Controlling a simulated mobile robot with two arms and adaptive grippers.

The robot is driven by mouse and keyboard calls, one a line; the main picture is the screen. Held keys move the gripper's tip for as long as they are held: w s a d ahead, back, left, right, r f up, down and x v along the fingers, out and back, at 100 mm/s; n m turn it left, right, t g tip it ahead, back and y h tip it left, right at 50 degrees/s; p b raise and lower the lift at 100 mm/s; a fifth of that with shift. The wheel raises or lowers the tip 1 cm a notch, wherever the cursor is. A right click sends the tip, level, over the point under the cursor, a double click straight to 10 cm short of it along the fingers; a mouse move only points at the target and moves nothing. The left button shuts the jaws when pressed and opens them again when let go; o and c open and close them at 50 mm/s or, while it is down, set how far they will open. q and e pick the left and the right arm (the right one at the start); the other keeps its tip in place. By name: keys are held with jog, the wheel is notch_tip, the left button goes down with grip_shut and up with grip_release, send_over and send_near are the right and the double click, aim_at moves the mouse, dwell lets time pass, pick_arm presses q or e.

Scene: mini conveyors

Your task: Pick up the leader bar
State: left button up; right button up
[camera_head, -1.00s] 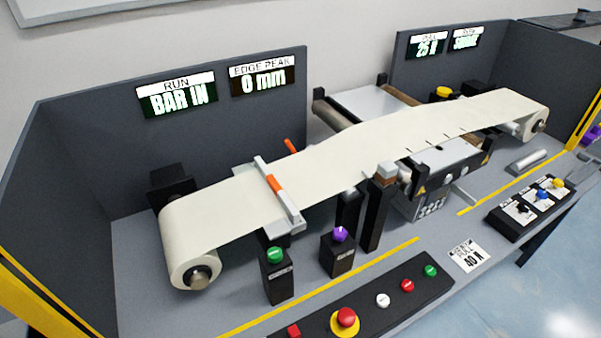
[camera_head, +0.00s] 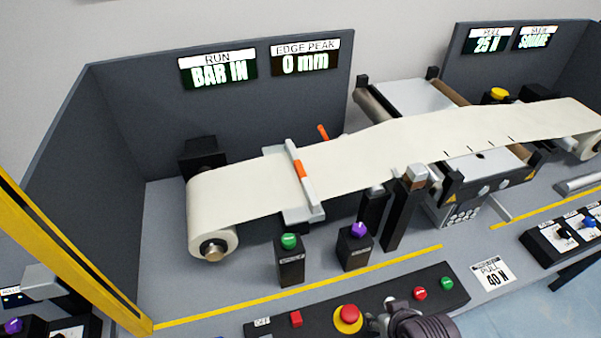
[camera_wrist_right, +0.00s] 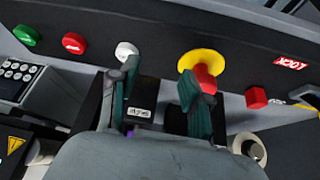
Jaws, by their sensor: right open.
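A pale bar with an orange middle (camera_head: 299,170), which appears to be the leader bar, lies across the cream web at the left part of the line. Its near end rests over a grey plate beside the web. My right gripper (camera_head: 387,322) shows at the bottom edge of the head view, over the front button panel and well short of the bar. In the right wrist view the same gripper (camera_wrist_right: 158,80) has its two dark green fingers apart with nothing between them. The bar is not in the wrist view. My left gripper is not in view.
The web (camera_head: 350,157) runs from the left roll (camera_head: 212,215) to the right. Posts with a green button (camera_head: 289,241) and a purple knob (camera_head: 358,230) stand before the bar. A red emergency button (camera_head: 347,314) sits on the front panel. A silver cylinder (camera_head: 578,184) lies at right.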

jog(key=w+a+r+t+y, duration=0.1)
jog(key=w+a+r+t, duration=0.2)
jog(key=w+a+r, duration=0.5)
jog(key=n+t+y, duration=0.2)
jog(key=t, duration=0.2)
send_near(304, 178)
jog(key=x, duration=0.2)
jog(key=p+x, duration=0.1)
jog(key=x, duration=0.1)
jog(key=shift+w+a+f+p, duration=0.1)
jog(key=shift+a+f+p, duration=0.15)
jog(key=shift+a+p, duration=0.05)
jog(key=shift+w+a+f, duration=0.1)
jog(key=shift+w+f, duration=0.05)
jog(key=shift+w, duration=0.1)
jog(key=shift+w+p, duration=0.3)
jog(key=shift+w, duration=0.1)
jog(key=x, duration=0.1)
jog(key=p+x, duration=0.1)
jog(key=x, duration=0.2)
jog(key=shift+w+d, duration=0.15)
jog(key=shift+d, duration=0.1)
jog(key=shift+w+a+f, duration=0.1)
jog(key=shift+w+a, duration=0.05)
jog(key=shift+w, duration=0.05)
jog(key=shift+c, duration=0.2)
